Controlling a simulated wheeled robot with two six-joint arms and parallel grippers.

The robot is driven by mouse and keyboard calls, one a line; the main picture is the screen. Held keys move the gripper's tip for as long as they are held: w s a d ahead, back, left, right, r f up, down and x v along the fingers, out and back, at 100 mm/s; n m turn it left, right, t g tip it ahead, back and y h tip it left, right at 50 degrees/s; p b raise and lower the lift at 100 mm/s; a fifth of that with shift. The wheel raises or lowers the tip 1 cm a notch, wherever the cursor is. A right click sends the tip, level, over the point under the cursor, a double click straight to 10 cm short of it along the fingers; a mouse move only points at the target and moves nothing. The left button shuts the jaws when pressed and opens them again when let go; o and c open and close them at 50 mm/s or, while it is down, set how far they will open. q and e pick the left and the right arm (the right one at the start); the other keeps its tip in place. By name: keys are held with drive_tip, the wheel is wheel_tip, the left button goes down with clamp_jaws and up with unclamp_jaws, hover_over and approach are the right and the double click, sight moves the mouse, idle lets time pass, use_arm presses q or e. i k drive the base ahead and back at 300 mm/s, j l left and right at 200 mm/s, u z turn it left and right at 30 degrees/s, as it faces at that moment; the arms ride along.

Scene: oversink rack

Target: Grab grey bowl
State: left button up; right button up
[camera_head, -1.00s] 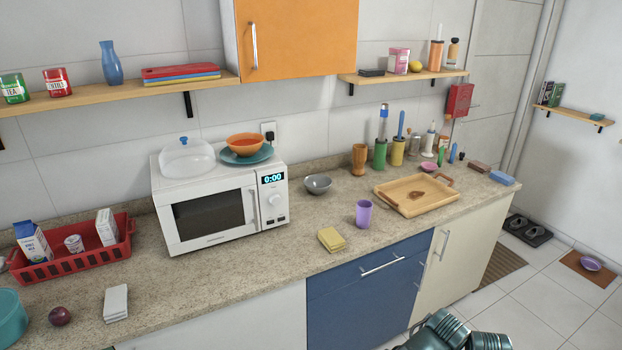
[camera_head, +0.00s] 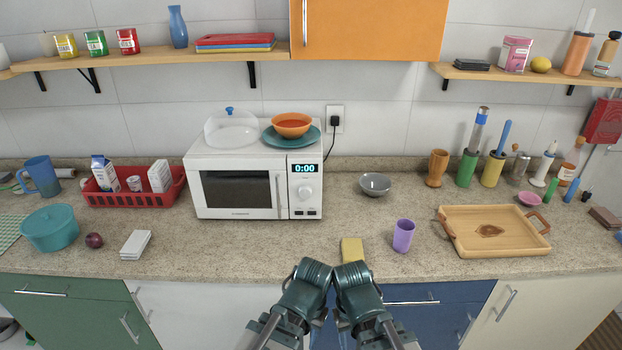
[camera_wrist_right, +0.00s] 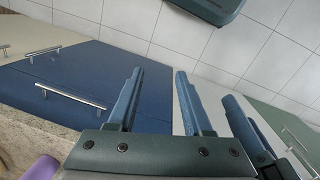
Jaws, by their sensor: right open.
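The grey bowl (camera_head: 375,185) sits upright on the counter in the head view, to the right of the microwave and near the back wall. It looks empty. Both my arms are low at the front edge of the counter, well short of the bowl. My right gripper (camera_wrist_right: 155,95) is open and empty in the right wrist view, in front of the blue cabinet doors. My left gripper (camera_head: 318,335) shows only in part at the bottom of the head view, and its jaws cannot be made out. The bowl is not in the right wrist view.
The microwave (camera_head: 252,180) stands left of the bowl. A wooden cup (camera_head: 437,168) and a wooden tray (camera_head: 493,246) are to the right. Counter around the bowl is clear.

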sight(374, 184)
drive_tip(key=l+u, duration=1.2)
drive_tip(key=l, duration=0.15)
